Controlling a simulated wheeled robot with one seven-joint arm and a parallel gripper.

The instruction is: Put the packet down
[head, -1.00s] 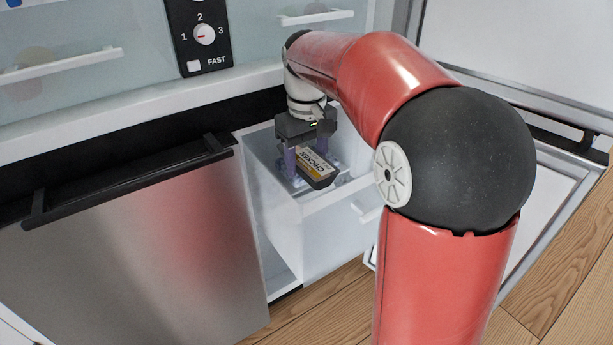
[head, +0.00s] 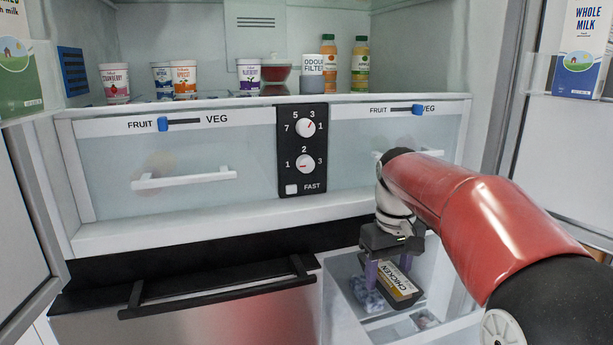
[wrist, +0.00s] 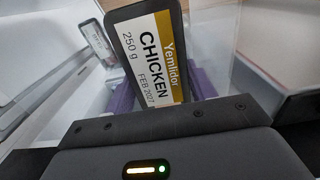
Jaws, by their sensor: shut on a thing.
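The packet (head: 398,285) is a dark tray with a white and yellow label reading CHICKEN. My gripper (head: 388,276) is shut on it, pointing down, with purple fingers on either side. In the wrist view the packet (wrist: 150,55) stands out in front of the gripper (wrist: 160,95), its label facing the camera and reading 250 g. In the head view the packet is tilted and is over the open white drawer (head: 345,312) at the lower right. I cannot tell whether it touches anything below.
Inside the drawer lie a bluish bag (head: 366,296) and another small item (head: 424,320). A dark-handled steel drawer front (head: 190,322) is to the left. Above are two clear drawers, a control panel (head: 303,150), and a shelf with several tubs and bottles. Open doors flank both sides.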

